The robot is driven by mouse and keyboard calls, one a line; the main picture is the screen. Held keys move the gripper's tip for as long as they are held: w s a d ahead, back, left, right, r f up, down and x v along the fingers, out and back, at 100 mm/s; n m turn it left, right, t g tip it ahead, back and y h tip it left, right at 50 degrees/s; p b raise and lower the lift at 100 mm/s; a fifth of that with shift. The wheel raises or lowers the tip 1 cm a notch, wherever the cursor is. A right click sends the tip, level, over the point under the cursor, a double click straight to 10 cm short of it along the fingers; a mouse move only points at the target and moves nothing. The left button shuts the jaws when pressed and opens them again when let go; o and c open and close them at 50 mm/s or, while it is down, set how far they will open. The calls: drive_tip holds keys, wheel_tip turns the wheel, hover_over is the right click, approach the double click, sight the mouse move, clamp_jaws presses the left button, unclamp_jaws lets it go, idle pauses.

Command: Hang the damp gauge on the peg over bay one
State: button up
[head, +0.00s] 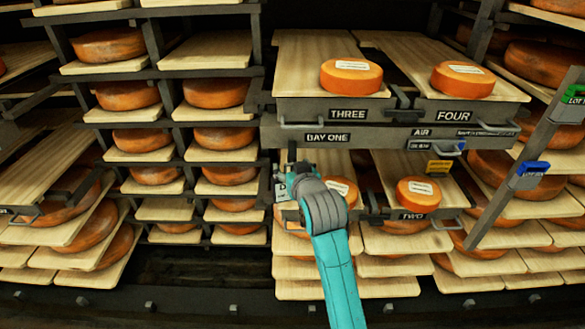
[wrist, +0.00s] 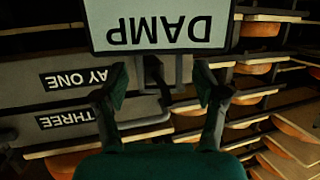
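The damp gauge shows in the wrist view as a pale plate (wrist: 160,30) with dark DAMP lettering, upside down in that picture. In the head view only a slim part of the gauge (head: 281,187) shows, left of my gripper. In the head view my gripper (head: 300,187) is below the left end of the beam marked BAY ONE (head: 327,138). The peg over bay one cannot be made out.
A yellow tag (head: 439,166) hangs under the AIR label, near a blue piece (head: 461,146). Boards with cheese wheels (head: 351,77) stand above the beam, and another cheese (head: 418,191) sits below it. A slanted post (head: 525,170) with blue and green tags stands at right.

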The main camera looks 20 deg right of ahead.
drive_tip(key=d+v, duration=0.1)
drive_tip(key=v, duration=1.1)
drive_tip(key=s+f, duration=1.9)
drive_tip(key=s, duration=2.4)
drive_tip(key=shift+s+a+n+y, duration=0.3)
drive_tip(key=shift+a+y, duration=0.1)
drive_tip(key=shift+a, duration=0.05)
